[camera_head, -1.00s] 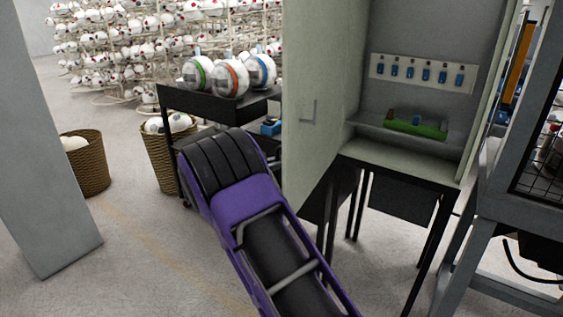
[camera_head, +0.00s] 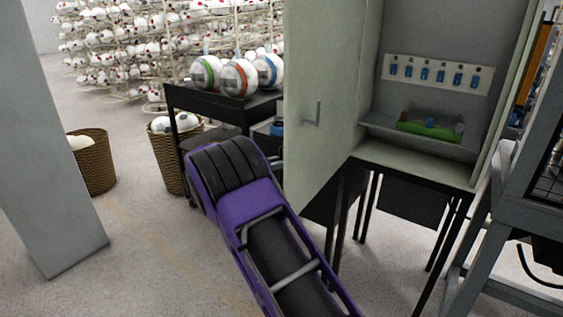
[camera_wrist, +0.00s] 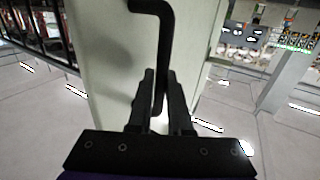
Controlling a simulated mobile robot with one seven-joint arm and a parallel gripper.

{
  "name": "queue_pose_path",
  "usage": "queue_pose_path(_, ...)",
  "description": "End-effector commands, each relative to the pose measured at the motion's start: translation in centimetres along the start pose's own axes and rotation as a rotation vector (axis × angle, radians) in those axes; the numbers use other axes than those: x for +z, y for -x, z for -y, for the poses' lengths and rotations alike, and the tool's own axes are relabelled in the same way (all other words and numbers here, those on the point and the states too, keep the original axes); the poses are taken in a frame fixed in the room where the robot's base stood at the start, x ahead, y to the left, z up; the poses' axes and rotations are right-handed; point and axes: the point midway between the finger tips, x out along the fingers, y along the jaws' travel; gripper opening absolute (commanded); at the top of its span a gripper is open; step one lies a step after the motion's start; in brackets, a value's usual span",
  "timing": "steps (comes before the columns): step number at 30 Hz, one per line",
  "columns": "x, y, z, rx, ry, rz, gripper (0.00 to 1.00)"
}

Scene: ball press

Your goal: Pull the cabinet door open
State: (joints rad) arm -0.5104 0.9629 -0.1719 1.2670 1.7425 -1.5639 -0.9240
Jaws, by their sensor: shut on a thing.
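The cabinet door (camera_head: 325,110) stands swung open at the left of the cabinet (camera_head: 425,60) in the head view. The door's grey handle (camera_head: 317,113) shows on its face there. In the wrist view the dark bent handle (camera_wrist: 164,45) runs down between the two fingers of my gripper (camera_wrist: 160,95), which is shut on it. The pale door (camera_wrist: 115,60) fills the middle of that view behind the handle. In the head view my gripper is hidden; only my purple and black arm shows, left of and below the door.
Inside the cabinet are a row of blue items (camera_head: 440,73) and a green object (camera_head: 428,129). A black cart (camera_head: 225,108) with several balls stands behind the door. Wicker baskets (camera_head: 168,160) stand to its left. A grey post (camera_head: 50,150) rises at far left. Floor between is clear.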

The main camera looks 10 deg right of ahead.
Motion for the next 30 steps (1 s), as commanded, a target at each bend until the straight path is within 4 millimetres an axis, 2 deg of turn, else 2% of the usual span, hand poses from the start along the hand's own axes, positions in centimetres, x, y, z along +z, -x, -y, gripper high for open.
queue_pose_path(2, 0.0, 0.0, 0.0, 0.0, 0.001, 0.0, 0.0)
queue_pose_path(3, 0.0, 0.0, 0.0, 0.0, 0.001, 0.0, 0.24)
queue_pose_path(7, 0.0, 0.0, 0.0, 0.0, 0.001, 0.0, 0.47)
queue_pose_path(16, 0.0, 0.1, 0.0, 0.0, 0.0, 0.0, 0.47)
queue_pose_path(20, 0.1, 1.1, 0.1, -0.002, -0.001, 0.0, 0.47)
queue_pose_path(23, 0.1, 2.8, 0.1, -0.003, -0.001, 0.0, 0.47)
queue_pose_path(30, 0.1, 8.7, 0.1, -0.004, -0.001, 0.001, 0.47)
